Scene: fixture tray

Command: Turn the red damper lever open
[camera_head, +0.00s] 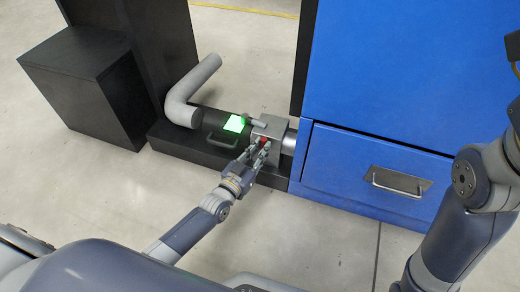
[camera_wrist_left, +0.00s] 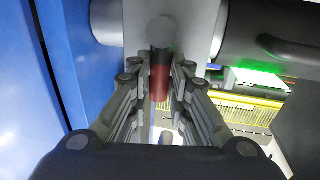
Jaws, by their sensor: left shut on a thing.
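The red damper lever (camera_head: 264,141) sits at the front of a grey metal block (camera_head: 271,128) between the black base and the blue cabinet. In the left wrist view the lever (camera_wrist_left: 160,78) is a short bar, dark near its round grey pivot and red further out. My left gripper (camera_head: 260,152) is at the lever, and in the left wrist view its fingers (camera_wrist_left: 161,95) are on both sides of the red part, closed on it. The fingers partly hide the lever in the head view. My right arm shows at the right edge; its gripper is out of view.
A blue cabinet (camera_head: 405,75) with a drawer handle (camera_head: 397,182) stands right of the block. A bent grey pipe (camera_head: 185,98), a lit green panel (camera_head: 235,123) and a black handle (camera_head: 222,140) are to the left. A black box (camera_head: 85,85) stands further left. Open floor lies in front.

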